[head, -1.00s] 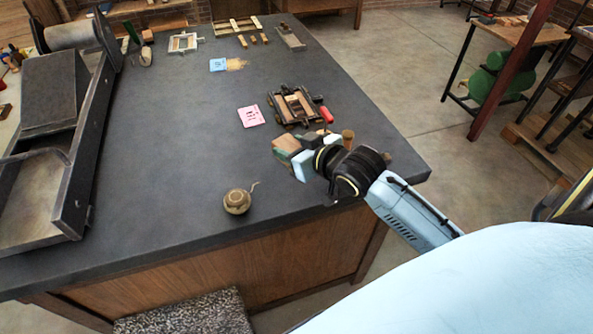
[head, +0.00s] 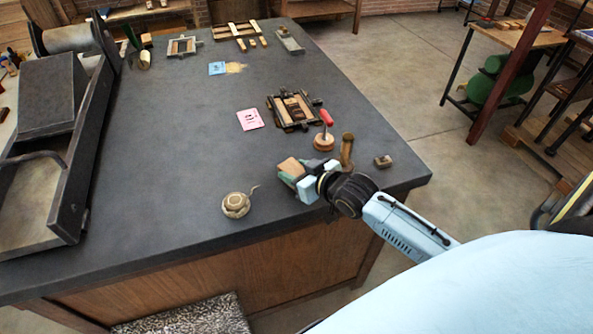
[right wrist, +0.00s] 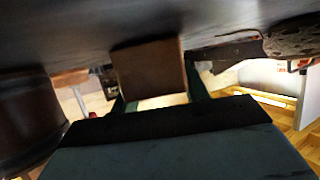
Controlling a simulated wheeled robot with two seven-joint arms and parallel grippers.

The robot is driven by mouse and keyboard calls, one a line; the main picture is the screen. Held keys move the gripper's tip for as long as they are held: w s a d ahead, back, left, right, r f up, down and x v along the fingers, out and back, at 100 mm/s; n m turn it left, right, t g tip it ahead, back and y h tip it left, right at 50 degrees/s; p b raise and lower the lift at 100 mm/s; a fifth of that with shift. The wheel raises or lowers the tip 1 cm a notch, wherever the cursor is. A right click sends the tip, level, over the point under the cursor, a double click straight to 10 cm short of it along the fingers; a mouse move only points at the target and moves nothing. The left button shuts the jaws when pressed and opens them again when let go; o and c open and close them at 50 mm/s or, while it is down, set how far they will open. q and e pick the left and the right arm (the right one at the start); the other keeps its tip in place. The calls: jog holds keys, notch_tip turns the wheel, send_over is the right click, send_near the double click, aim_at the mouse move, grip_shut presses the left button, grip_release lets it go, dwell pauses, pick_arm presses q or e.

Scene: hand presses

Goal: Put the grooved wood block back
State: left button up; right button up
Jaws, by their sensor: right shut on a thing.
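My right gripper (head: 297,173) is shut on a wood block (head: 289,166), just above the near right part of the dark tabletop. The block has a tan face in the head view; in the right wrist view its plain brown face (right wrist: 150,70) shows between the fingers, close to the dark surface. No groove can be made out on the faces that show. I cannot tell whether the block touches the table. My left gripper is not in view.
A wooden frame (head: 275,103) with dark parts lies beyond the gripper. A round pot (head: 236,205) stands to the left. The tabletop (head: 175,150) further left is clear.

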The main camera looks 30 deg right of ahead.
jog(key=o, duration=1.1)
jog(key=shift+r, duration=0.15)
jog(key=p+v, duration=0.1)
jog(key=v, duration=1.1)
